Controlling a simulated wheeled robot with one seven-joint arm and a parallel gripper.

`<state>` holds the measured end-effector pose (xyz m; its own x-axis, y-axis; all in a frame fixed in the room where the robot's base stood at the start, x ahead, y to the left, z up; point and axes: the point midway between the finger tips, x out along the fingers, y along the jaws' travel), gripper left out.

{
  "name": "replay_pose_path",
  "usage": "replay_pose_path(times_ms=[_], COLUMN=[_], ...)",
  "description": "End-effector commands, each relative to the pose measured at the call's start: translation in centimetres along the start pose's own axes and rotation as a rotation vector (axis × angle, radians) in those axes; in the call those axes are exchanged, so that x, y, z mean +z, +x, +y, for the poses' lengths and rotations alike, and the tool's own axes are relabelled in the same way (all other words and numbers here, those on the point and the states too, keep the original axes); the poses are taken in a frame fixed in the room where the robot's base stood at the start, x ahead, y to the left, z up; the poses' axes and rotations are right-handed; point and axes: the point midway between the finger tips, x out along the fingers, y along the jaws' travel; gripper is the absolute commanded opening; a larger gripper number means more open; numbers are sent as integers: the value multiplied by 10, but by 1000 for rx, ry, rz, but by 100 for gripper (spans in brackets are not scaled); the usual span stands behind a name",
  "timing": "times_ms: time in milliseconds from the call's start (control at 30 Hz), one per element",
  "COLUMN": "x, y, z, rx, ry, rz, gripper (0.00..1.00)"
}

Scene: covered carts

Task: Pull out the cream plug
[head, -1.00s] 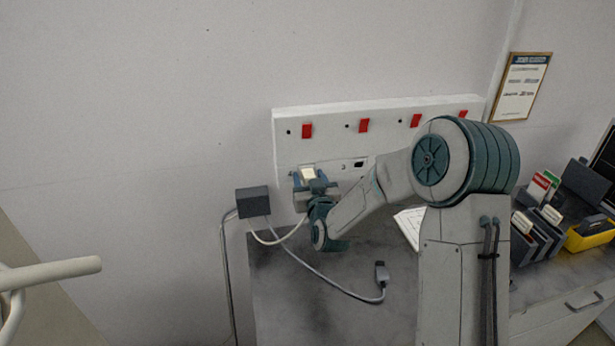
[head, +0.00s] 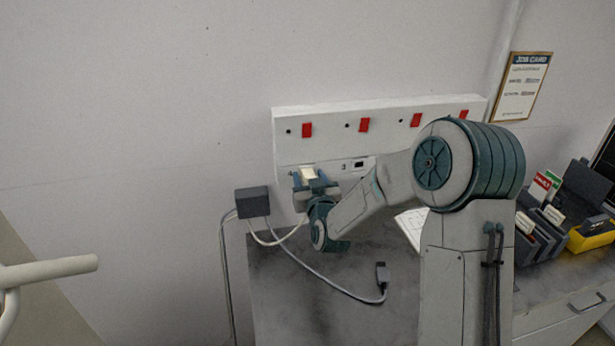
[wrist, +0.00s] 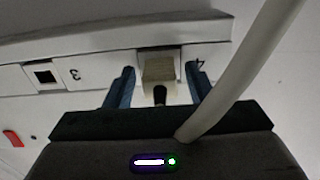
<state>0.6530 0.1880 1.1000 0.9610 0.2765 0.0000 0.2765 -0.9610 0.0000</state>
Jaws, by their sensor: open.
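The cream plug (head: 308,173) sits at the white wall panel (head: 290,153), at the left end of its lower row. In the wrist view the cream plug (wrist: 159,71) shows from behind, with a dark cable end at its near side, against the panel by the mark 4. My gripper (head: 312,180) is at the plug, and in the wrist view my gripper (wrist: 160,88) has its blue fingers on either side of it. A gap shows on each side, so the jaws are open around the plug. The plug's front is hidden.
A pale cable (wrist: 240,75) crosses the wrist view close to the right finger. A dark grey box (head: 253,202) on the wall feeds cables, one ending in a loose grey connector (head: 382,275) on the grey counter (head: 285,310). Red switches (head: 307,130) line the panel's top.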

Motion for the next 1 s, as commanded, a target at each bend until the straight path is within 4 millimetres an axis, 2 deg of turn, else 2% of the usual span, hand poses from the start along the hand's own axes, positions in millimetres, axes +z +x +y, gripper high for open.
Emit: replay_pose_path(times_ms=[967, 1000], x=[0, 0], y=[0, 0], z=[0, 0], rx=[0, 0], ry=[0, 0], rz=[0, 0], gripper=[50, 44])
